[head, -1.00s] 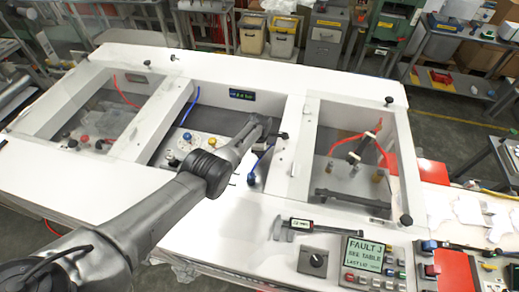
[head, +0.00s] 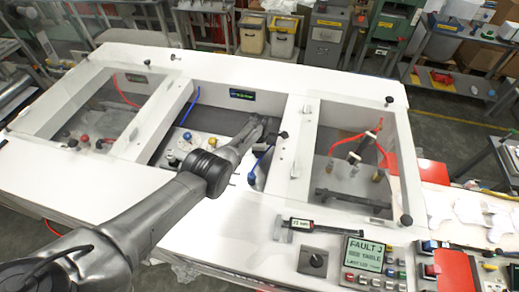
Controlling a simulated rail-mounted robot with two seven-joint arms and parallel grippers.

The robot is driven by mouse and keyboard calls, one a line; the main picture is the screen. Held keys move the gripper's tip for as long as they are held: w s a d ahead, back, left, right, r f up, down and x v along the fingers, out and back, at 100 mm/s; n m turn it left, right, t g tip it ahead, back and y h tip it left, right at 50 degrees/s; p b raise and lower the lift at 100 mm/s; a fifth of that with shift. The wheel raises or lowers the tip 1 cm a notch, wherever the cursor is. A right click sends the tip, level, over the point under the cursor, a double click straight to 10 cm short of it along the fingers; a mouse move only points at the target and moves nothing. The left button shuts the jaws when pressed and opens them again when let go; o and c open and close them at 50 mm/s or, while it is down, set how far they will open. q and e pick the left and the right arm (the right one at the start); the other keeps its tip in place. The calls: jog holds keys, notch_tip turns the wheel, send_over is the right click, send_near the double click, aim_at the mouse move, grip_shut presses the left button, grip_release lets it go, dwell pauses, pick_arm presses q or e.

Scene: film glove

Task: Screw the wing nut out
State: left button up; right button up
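My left arm comes in from the lower left and reaches over the middle bay of the white bench. My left gripper (head: 268,130) is at the right side of that bay, close to its right dividing wall. It is small and dark here, and I cannot tell whether its fingers are open or shut. A small dark part (head: 283,135) shows at the wall beside the fingertips; I cannot tell whether it is the wing nut. No wing nut can be made out clearly, and the arm hides part of the bay. My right gripper is not in view.
A clear-covered bay (head: 352,150) with red tubing is on the right, another (head: 95,115) on the left. A blue handle or tube (head: 262,162) is below the gripper.

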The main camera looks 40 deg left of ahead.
pick_arm(q)
jog(key=shift+r, duration=0.2)
notch_tip(320, 180, up, 6)
jog(key=p, duration=0.5)
jog(key=shift+s+d+f, duration=0.15)
jog(key=shift+r, duration=0.3)
notch_tip(320, 180, up, 7)
jog(key=shift+s+d, duration=0.15)
jog(key=shift+s, duration=0.1)
